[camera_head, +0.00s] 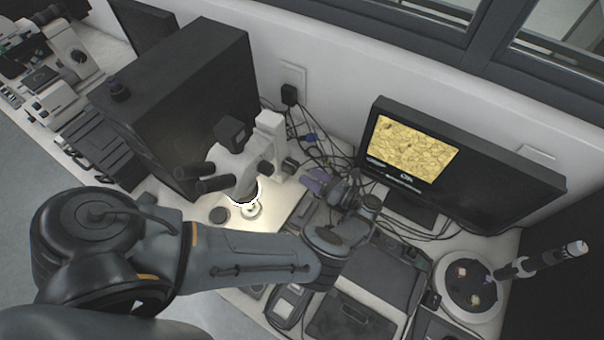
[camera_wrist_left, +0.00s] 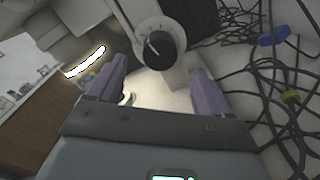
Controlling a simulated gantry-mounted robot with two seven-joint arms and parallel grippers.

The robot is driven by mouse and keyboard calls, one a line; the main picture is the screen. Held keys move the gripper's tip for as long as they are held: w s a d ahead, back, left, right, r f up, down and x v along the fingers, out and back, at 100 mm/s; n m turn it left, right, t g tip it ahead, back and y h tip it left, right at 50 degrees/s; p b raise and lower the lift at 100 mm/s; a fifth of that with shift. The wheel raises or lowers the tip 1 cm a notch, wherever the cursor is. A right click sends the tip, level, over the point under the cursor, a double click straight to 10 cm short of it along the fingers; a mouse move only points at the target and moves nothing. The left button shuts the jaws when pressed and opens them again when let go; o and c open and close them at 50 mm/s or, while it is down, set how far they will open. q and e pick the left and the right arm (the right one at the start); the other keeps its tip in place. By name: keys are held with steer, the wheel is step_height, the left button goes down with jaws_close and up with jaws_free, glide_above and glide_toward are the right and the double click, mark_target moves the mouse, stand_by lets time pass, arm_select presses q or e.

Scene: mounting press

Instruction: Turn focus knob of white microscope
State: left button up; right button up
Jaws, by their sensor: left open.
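The white microscope (camera_head: 268,135) stands upright by the wall, left of the monitor, with its lamp lit over the stage. Its dark focus knob (camera_head: 289,167) is on the side facing my left gripper (camera_head: 316,181). In the left wrist view the knob (camera_wrist_left: 160,43) is a black dial with a white pointer mark and a pale scale ring. My left gripper (camera_wrist_left: 158,68) is open there, with one purple finger to each side and the knob just beyond the fingertips, roughly centred. Nothing is between the fingers, and no contact shows. My right gripper is in neither view.
A large black box (camera_head: 190,100) stands left of the microscope. A monitor (camera_head: 460,165) stands to the right, with tangled cables (camera_head: 325,150) behind the gripper. Black devices (camera_head: 370,285) and a round white dish (camera_head: 470,285) fill the front right of the bench.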

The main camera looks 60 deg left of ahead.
arm_select(q)
steer(key=shift+v, duration=1.75)
stand_by(0.3)
